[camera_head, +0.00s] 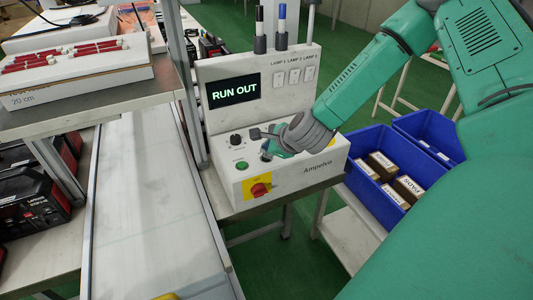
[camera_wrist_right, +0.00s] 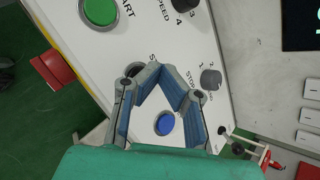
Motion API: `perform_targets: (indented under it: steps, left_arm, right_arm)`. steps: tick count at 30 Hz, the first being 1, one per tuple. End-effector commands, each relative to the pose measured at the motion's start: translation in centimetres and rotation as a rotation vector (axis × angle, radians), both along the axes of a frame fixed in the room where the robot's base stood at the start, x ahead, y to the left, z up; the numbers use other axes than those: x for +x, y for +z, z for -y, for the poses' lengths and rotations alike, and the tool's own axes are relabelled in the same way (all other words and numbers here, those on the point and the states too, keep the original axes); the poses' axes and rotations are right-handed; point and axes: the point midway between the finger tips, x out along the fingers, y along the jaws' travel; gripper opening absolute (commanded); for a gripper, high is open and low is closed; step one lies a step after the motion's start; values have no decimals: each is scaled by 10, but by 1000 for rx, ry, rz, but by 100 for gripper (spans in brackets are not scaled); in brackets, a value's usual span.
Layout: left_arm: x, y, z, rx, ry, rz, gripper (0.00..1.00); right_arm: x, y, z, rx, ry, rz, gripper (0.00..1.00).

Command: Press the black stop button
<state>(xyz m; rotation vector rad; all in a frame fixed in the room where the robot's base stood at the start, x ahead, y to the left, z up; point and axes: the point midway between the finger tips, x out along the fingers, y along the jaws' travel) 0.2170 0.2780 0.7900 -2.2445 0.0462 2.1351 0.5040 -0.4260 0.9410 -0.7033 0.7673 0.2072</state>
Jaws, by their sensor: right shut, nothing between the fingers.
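The control box (camera_head: 310,180) stands on a bench, its screen (camera_head: 232,91) reading "RUN OUT". My right gripper (camera_head: 268,150) is shut and empty over its sloped panel. In the wrist view its fingertips (camera_wrist_right: 158,69) meet beside a partly covered label starting "ST". The green start button (camera_head: 242,165) also shows in the wrist view (camera_wrist_right: 100,11). A blue button (camera_wrist_right: 165,124) shows between the fingers. Whether the fingertips touch the panel, I cannot tell. My left gripper is not in view.
A red knob (camera_head: 260,189) on a yellow plate sits at the panel's front. A black knob (camera_head: 236,140) is left of my gripper; another dark knob (camera_wrist_right: 210,79) is right of the fingers. Blue bins (camera_head: 372,178) with boxes stand right. A metal post (camera_head: 180,70) rises left.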

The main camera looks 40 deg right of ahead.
Motion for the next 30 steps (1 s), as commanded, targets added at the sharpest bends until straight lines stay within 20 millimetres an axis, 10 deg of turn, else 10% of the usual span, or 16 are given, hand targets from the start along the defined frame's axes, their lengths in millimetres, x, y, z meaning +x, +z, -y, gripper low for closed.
perform_targets:
  steps: [30]
  left_arm:
    - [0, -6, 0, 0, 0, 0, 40]
  right_arm:
    - [-1, -7, 0, 2, 0, 0, 0]
